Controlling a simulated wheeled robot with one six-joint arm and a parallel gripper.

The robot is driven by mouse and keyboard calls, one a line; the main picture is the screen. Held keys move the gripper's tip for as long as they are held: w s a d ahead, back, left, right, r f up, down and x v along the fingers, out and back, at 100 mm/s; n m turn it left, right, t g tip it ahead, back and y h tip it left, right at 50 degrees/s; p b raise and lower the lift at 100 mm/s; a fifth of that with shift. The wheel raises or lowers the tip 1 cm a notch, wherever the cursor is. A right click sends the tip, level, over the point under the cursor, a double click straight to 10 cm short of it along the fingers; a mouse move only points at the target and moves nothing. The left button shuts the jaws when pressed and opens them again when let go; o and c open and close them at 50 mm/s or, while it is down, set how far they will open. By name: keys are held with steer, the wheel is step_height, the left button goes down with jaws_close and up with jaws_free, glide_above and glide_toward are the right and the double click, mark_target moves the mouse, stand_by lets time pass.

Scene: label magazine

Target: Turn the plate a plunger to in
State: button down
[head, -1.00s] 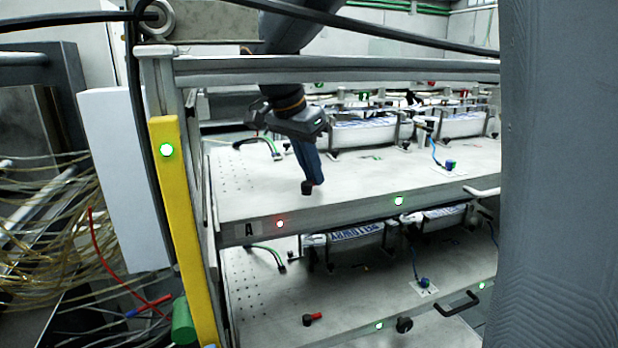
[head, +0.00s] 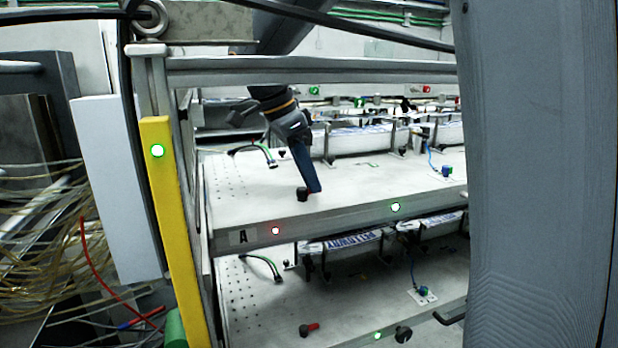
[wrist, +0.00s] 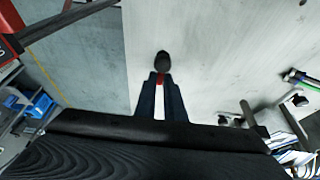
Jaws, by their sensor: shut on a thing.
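The upper plate (head: 345,195), marked "A" on its front edge, carries a plunger with a dark knob (head: 302,194) near that edge. The knob also shows in the wrist view (wrist: 162,61), with a bit of red handle (wrist: 161,77) between my fingertips. My gripper (head: 311,188) reaches down to the plunger from above, its blue fingers tilted. In the wrist view my gripper (wrist: 161,80) is shut on the red handle, just beside the knob. The fingers hide most of the handle.
A red light (head: 275,230) and a green light (head: 395,207) sit on plate A's edge. A lower plate (head: 260,310) carries a similar plunger (head: 309,329), its red handle pointing right. A grey rail (head: 320,71) crosses above; a grey post (head: 540,180) blocks the right side.

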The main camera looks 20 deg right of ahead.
steer(key=c, duration=1.8)
jaws_free()
steer(key=shift+c, duration=0.2)
steer(key=shift+a, duration=0.1)
steer(key=b+v, duration=0.2)
steer(key=v, duration=0.5)
steer(key=shift+r, duration=0.35)
steer(key=shift+w, duration=0.15)
